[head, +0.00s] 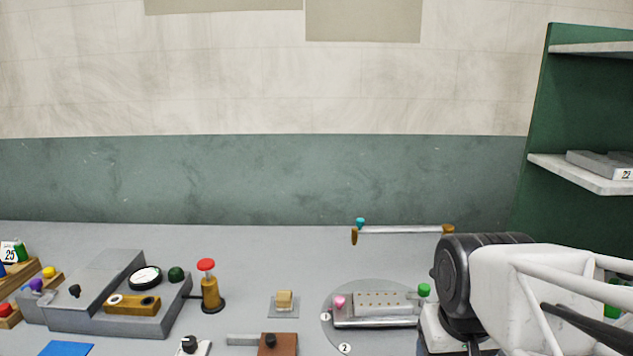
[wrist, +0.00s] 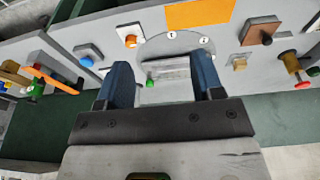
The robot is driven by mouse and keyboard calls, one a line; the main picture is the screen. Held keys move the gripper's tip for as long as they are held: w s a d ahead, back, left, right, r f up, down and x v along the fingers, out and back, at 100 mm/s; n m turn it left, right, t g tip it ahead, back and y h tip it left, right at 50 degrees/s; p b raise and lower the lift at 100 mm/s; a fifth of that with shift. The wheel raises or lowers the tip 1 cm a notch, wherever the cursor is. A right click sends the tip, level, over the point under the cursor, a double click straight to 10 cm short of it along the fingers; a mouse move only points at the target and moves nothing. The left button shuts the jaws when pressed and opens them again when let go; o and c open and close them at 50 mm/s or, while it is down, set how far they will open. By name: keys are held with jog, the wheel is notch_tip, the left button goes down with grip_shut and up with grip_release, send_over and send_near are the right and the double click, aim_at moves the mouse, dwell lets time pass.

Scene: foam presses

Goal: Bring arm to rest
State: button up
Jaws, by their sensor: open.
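My arm (head: 520,290) reaches in from the right edge of the head view, a white link with a dark round joint, over the right part of the bench. My gripper (wrist: 163,78) shows in the wrist view with two blue-padded fingers spread apart. Nothing is between the fingertips; past them lies the round grey plate with a green knob. I cannot make out the fingers in the head view. The arm hides part of the bench behind it.
A round plate (head: 375,335) bears a metal block with pink and green knobs. A red-topped plunger (head: 209,285), a foam piece (head: 284,300) and a grey press unit (head: 110,300) stand further left. A green shelf (head: 535,130) rises at right. The back bench strip is fairly clear.

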jog(key=s, duration=0.2)
jog(key=shift+s+a+f, duration=0.15)
jog(key=shift+s+f, duration=0.15)
jog(key=shift+s, duration=0.05)
dwell(1.1)
